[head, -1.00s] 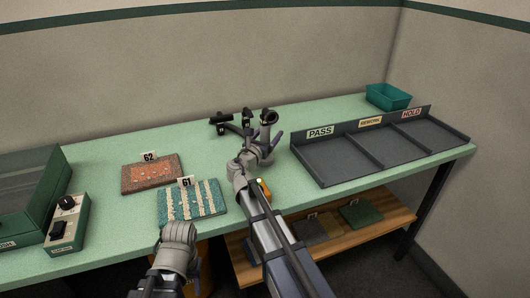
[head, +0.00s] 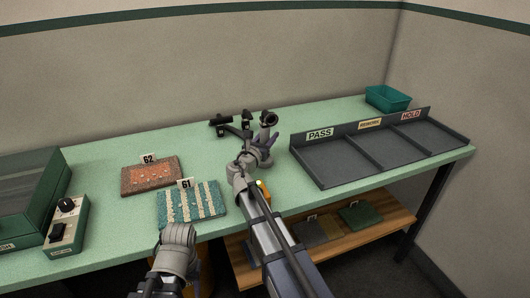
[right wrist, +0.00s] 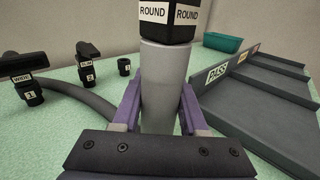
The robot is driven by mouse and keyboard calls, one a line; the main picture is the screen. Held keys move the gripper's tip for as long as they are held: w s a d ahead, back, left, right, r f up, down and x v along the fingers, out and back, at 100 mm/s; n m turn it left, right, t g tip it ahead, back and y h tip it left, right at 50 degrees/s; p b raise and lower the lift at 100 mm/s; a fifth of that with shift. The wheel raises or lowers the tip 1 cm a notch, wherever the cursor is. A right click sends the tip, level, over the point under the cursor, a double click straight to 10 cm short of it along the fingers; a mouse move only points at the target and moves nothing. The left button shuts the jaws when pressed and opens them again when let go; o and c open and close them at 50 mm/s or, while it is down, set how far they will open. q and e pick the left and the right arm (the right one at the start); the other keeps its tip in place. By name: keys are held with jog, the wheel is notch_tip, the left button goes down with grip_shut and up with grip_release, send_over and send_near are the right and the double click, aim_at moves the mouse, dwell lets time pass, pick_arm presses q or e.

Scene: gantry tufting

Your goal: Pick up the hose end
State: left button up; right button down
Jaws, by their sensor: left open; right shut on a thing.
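The hose end is a light grey cylinder (right wrist: 163,85) standing upright in the right wrist view. A black square head labelled ROUND (right wrist: 168,18) is on its top. My right gripper (right wrist: 158,110) has its purple fingers on both sides of the cylinder and is shut on it. In the head view my right gripper (head: 266,145) is over the back middle of the table, with the black round nozzle (head: 269,118) above it. A dark hose (right wrist: 85,98) runs behind the cylinder. My left gripper (head: 178,236) is low over the table's front edge, apart from the hose; its fingertips are hidden.
Stands with black WIDE (right wrist: 25,75) and SLIM (right wrist: 88,60) nozzles and a small cup marked 3 (right wrist: 124,66) are at the left. A dark sorting tray (head: 337,163) and teal bin (head: 388,98) are to the right. Tufted samples 62 (head: 150,177) and 61 (head: 203,208) lie left.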

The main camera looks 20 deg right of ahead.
jog(key=shift+r, duration=0.1)
notch_tip(320, 180, up, 10)
jog(key=p, duration=1)
notch_tip(320, 180, up, 2)
jog(key=shift+p, duration=1.05)
